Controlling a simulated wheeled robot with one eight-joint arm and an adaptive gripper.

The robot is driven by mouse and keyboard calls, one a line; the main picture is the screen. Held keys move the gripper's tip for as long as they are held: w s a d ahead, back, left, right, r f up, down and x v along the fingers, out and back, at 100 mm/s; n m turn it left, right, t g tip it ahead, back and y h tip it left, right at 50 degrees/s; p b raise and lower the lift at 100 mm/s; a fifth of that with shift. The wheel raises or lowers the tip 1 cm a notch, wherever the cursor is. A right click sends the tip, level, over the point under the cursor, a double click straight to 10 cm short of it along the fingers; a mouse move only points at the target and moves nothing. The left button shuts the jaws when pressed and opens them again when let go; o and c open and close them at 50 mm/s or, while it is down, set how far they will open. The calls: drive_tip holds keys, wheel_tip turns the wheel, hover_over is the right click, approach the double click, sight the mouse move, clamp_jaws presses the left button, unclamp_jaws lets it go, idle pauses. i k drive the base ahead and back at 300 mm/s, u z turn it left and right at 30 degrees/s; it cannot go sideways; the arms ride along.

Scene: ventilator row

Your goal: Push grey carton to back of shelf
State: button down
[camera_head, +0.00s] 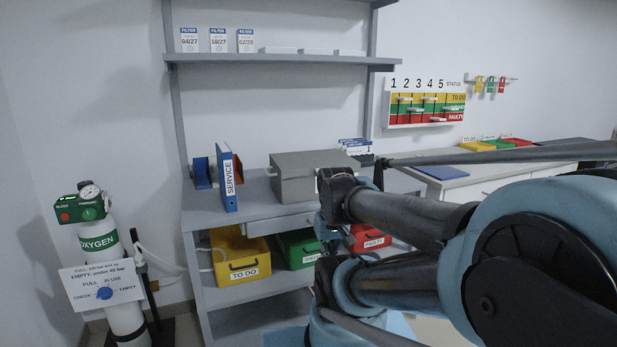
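The grey carton (308,180), a box with a flat lid, stands upright on the grey shelf top (262,209) in the head view. It is to the right of the blue SERVICE binder. Its lower right part is hidden behind a dark joint of my arm. My arm reaches in from the right, and its dark far parts overlap the carton's right edge in the picture. I cannot make out the fingertips of my gripper among these parts. I cannot tell whether it touches the carton or is open or shut.
The blue SERVICE binder (229,178) and a smaller blue holder (201,173) stand left of the carton. White boxes marked 1 (357,148) are behind it at the right. A shelf (285,59) with filter boxes is above. A yellow TO DO bin (240,252) is below.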

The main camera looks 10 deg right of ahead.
sight(292, 190)
drive_tip(key=k, duration=1.3)
drive_tip(key=u, duration=0.4)
drive_tip(key=i, duration=0.75)
drive_tip(key=u, duration=0.45)
